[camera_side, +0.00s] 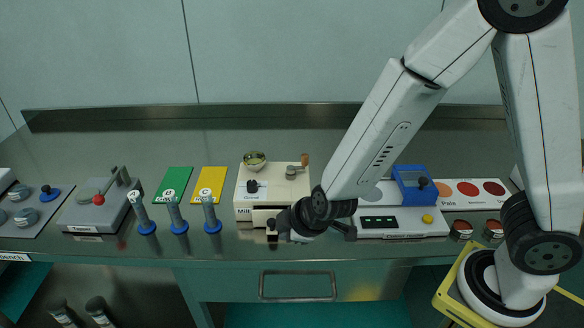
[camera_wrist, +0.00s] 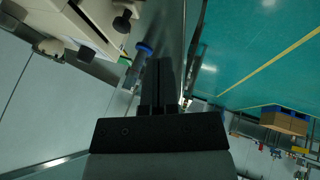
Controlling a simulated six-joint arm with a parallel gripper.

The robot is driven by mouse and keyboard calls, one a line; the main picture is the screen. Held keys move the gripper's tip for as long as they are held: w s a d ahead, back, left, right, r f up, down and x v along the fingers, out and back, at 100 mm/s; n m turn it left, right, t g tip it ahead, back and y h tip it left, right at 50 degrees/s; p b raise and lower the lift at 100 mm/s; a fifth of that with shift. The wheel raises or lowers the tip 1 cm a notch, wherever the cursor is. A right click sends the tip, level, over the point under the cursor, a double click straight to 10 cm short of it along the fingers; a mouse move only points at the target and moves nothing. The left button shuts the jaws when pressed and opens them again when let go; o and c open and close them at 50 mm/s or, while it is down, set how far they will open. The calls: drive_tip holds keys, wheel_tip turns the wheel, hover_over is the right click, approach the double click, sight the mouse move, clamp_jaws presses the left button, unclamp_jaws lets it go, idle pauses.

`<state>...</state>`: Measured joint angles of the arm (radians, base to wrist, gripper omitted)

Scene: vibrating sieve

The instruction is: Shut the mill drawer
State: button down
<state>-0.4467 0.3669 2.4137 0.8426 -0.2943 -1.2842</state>
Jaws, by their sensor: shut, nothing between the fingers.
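The mill (camera_side: 246,205) is a cream box with a brass bowl, a dark knob and a crank on top, standing near the front of the bench. Its drawer is low on the front, with a dark gap there; my gripper partly hides it, so I cannot tell how far out it is. My gripper (camera_side: 272,232) is shut and empty, low in front of the mill. In the wrist view the closed fingers (camera_wrist: 160,75) point up the picture, and the mill (camera_wrist: 60,22) is at upper left with dark knobs.
Several blue-based tubes (camera_side: 179,218) stand left of the mill, before green and yellow mats. The bench's front edge runs just below my gripper. A grey device (camera_side: 95,210) stands farther left.

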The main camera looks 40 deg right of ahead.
sight(273, 221)
drive_tip(key=shift+x, duration=2.3)
drive_tip(key=shift+w+d+f, duration=0.1)
drive_tip(key=shift+w+d, duration=0.5)
drive_tip(key=shift+w, duration=0.2)
drive_tip(key=shift+w+d+f, duration=0.15)
drive_tip(key=shift+w+d, duration=0.5)
drive_tip(key=shift+w, duration=0.1)
drive_tip(key=shift+w+d, duration=0.85)
